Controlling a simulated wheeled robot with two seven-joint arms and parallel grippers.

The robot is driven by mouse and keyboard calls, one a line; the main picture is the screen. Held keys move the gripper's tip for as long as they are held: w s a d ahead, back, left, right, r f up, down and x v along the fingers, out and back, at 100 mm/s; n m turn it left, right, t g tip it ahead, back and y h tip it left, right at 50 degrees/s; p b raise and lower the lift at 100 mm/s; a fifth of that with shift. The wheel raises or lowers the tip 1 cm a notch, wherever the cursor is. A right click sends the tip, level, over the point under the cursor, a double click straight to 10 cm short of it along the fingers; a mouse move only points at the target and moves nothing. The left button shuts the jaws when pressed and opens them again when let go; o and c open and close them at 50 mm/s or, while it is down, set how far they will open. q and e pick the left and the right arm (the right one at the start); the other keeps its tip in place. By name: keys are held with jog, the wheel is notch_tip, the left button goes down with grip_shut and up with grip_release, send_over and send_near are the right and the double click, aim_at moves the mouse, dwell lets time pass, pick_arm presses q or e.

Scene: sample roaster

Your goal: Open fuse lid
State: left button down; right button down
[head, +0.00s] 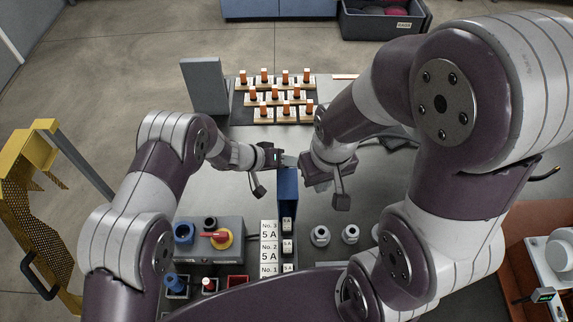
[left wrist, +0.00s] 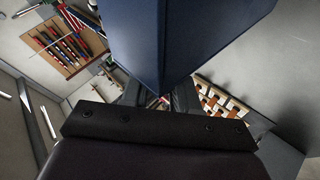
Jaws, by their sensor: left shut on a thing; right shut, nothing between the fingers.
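The blue fuse lid (head: 288,190) is at the middle of the bench in the head view, beyond a row of black-and-white fuse holders (head: 287,248) that show uncovered. In the left wrist view the lid (left wrist: 190,35) fills the top middle, close to the fingers. My left gripper (head: 287,160) is shut on the lid at its far end; the exact contact is hard to see. Its fingers (left wrist: 158,98) are partly hidden behind the lid in the left wrist view. My right gripper (head: 304,163) is shut and empty, just right of the lid.
A grey switch box (head: 213,250) with a red-yellow knob stands left of the labels (head: 268,235). Racks of orange-capped vials (head: 275,97) and a grey upright block (head: 204,84) are at the back. Metal fittings (head: 320,236) stand at the right. The two grippers are close together.

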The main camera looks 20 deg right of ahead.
pick_arm(q)
jog(key=shift+w+d+f, duration=0.1)
jog(key=shift+w+d, duration=0.15)
jog(key=shift+w, duration=0.55)
jog(key=c, duration=1)
grip_release()
jog(key=shift+o, duration=0.2)
jog(key=b+v, duration=0.2)
jog(key=v, duration=1)
jog(key=shift+a+r, duration=0.2)
jog(key=shift+r, duration=0.05)
